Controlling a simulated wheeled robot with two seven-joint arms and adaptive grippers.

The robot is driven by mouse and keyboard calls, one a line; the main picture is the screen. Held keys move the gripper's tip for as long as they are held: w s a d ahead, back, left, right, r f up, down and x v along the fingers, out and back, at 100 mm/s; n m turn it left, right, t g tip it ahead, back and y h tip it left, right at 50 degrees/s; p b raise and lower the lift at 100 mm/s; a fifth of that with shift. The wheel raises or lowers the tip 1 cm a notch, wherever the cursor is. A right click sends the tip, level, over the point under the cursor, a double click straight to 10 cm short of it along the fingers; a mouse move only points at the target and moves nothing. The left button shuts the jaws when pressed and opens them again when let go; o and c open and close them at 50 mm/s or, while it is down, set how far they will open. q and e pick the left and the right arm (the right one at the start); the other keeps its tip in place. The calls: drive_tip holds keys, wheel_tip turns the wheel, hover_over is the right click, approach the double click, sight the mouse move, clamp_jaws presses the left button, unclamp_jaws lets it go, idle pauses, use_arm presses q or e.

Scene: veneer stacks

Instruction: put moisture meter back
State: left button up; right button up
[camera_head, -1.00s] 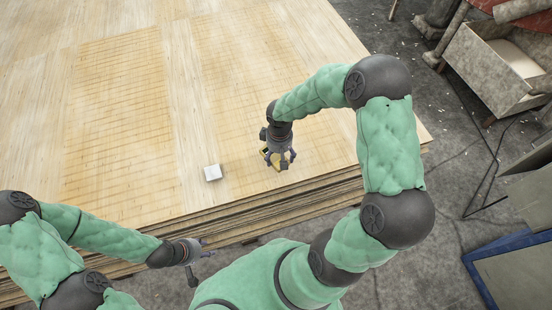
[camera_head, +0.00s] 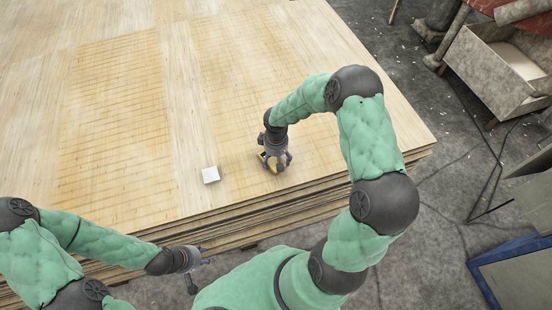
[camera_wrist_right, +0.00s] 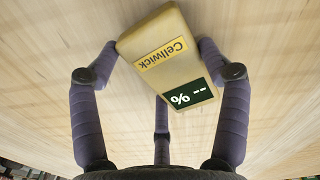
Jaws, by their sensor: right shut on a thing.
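The moisture meter (camera_wrist_right: 165,55) is a yellow block with a "Cellwick" label and a dark display reading "-- %". It lies tilted between the fingers of my right gripper (camera_wrist_right: 160,75), which is shut on it. I cannot tell whether the meter touches the veneer. My left gripper (camera_head: 204,257) is empty, with fingers spread, in front of the stack's front edge.
A small white block (camera_head: 210,174) sits on the veneer just left of my right gripper. The veneer behind is clear. A grey bin (camera_head: 490,75) stands on the floor at the upper right, and a blue-edged box (camera_head: 515,275) at the lower right.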

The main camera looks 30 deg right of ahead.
sight(276, 159)
drive_tip(key=shift+f, duration=0.2)
drive_tip(key=o, duration=1.4)
wheel_tip(276, 159, up, 12)
drive_tip(key=p, duration=0.4)
drive_tip(key=shift+r, duration=0.2)
